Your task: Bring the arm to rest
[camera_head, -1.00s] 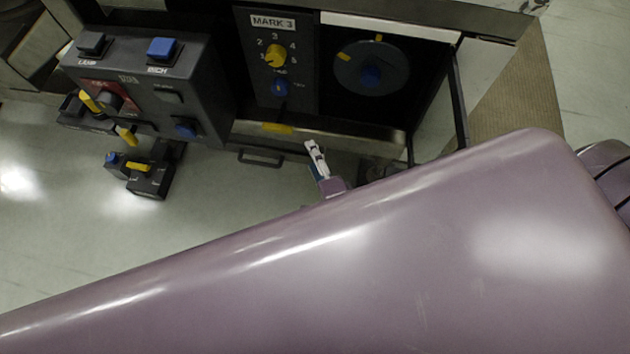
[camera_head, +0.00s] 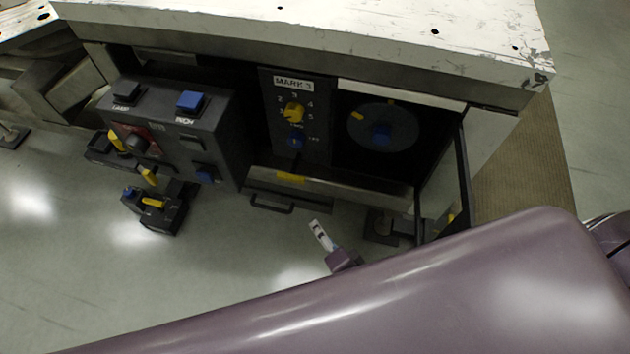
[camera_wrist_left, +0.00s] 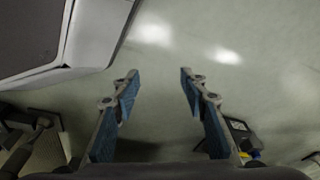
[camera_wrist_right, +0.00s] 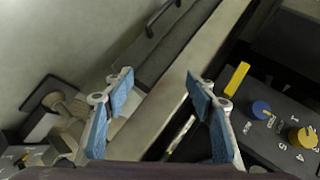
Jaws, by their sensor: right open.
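My right gripper (camera_head: 320,235) shows in the head view as a small pale fingertip and purple wrist past the edge of my purple arm link. It is in front of the unit, apart from the drawer front. In the right wrist view its blue-padded fingers (camera_wrist_right: 160,90) are spread with nothing between them. My left gripper (camera_wrist_left: 160,85) shows only in the left wrist view, open and empty above the pale floor. Most of the right arm's wrist is hidden behind the link in the head view.
The MARK 3 panel (camera_head: 308,160) has a yellow knob (camera_head: 293,113) and a blue knob (camera_head: 296,142). A dark disc (camera_head: 381,128) sits beside it. A drawer handle (camera_head: 271,206) juts out below. A switch box (camera_head: 176,130) stands left; a worn white tabletop (camera_head: 330,30) lies above. Floor is clear lower left.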

